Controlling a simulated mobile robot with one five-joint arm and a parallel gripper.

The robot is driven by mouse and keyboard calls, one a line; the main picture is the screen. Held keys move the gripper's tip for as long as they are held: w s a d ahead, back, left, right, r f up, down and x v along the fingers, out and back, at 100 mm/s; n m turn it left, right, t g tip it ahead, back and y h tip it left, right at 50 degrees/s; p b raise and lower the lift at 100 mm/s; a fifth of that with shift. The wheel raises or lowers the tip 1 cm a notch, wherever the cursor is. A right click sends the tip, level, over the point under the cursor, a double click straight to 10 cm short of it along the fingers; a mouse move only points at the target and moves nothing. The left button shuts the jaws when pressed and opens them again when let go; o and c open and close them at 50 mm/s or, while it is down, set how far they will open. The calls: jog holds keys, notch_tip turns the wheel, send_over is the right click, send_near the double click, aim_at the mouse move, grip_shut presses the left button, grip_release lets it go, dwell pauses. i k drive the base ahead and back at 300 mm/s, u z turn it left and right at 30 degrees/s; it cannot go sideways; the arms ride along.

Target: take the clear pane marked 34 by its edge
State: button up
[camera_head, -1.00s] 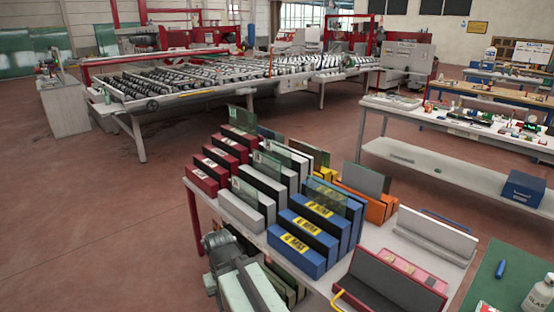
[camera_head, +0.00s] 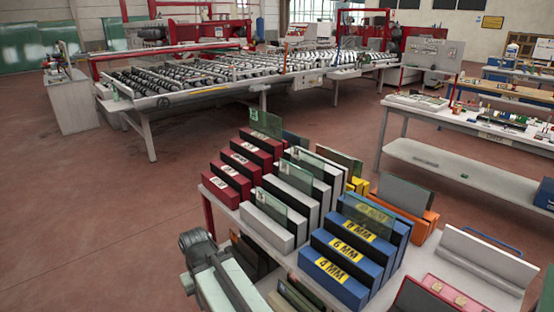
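Several glass panes stand upright in slotted racks on a table. One greenish pane (camera_head: 265,123) rises from the back of the red rack. A pane in the front of the white rack (camera_head: 271,208) and another further back (camera_head: 318,164) carry small pale labels. A pane (camera_head: 369,214) stands in the blue rack and a greyer pane (camera_head: 404,194) in the orange rack. The labels are too small to read, so I cannot tell which pane is marked 34.
The blue rack (camera_head: 345,285) bears yellow millimetre labels. A long roller machine (camera_head: 200,72) stands behind, a white bench (camera_head: 470,122) at the right. Open floor (camera_head: 90,220) lies left.

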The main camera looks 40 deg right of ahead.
aim_at(314, 164)
jog(key=u, duration=0.1)
jog(key=i, duration=1.85)
jog(key=z, duration=0.45)
jog(key=k, duration=0.75)
jog(key=z, duration=0.15)
jog(key=i, duration=0.9)
jog(key=u, duration=0.1)
